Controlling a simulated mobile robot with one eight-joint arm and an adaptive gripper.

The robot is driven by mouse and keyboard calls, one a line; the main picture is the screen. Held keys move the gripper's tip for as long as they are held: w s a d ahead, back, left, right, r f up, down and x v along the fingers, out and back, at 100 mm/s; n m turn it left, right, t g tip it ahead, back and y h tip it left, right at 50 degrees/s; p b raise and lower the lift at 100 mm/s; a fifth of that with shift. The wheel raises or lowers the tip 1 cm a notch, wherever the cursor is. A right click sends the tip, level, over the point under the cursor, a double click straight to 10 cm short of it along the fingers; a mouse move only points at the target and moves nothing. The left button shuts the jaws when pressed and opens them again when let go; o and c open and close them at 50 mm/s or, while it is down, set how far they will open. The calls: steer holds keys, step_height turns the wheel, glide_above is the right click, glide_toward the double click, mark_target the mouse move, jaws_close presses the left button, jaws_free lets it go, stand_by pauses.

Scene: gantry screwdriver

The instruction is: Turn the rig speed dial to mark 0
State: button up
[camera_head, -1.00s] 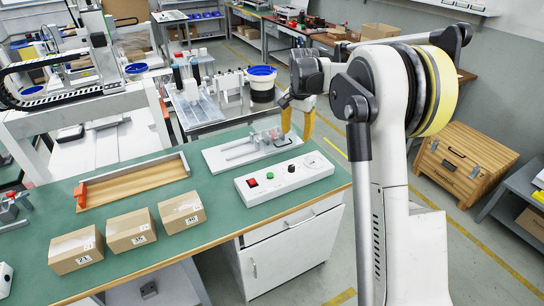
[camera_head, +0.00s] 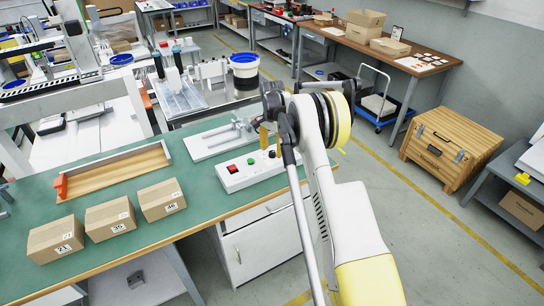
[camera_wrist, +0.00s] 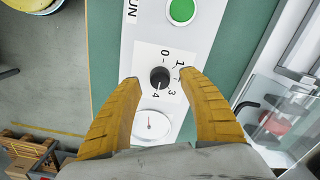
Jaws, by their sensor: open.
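The speed dial is a black round knob (camera_wrist: 159,78) on a white plate with marks 0, 1, 3 and 4 readable around it in the wrist view. A small pale line on the knob seems to face the 4 side. The white control box (camera_head: 243,180) carries it on the green bench, where the dial (camera_head: 271,154) shows small in the head view. My gripper (camera_wrist: 160,80) is open, its two yellow fingers on either side of the dial with gaps between. In the head view my arm hides much of the gripper and the box's right end.
A green button (camera_wrist: 181,10) and a white gauge (camera_wrist: 152,126) flank the dial on the box. A grey fixture plate (camera_head: 205,146) lies just behind the box. Cardboard boxes (camera_head: 110,218) and a wooden tray (camera_head: 120,173) stand left on the bench.

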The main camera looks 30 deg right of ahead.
steer(key=shift+f, duration=0.85)
jaws_close()
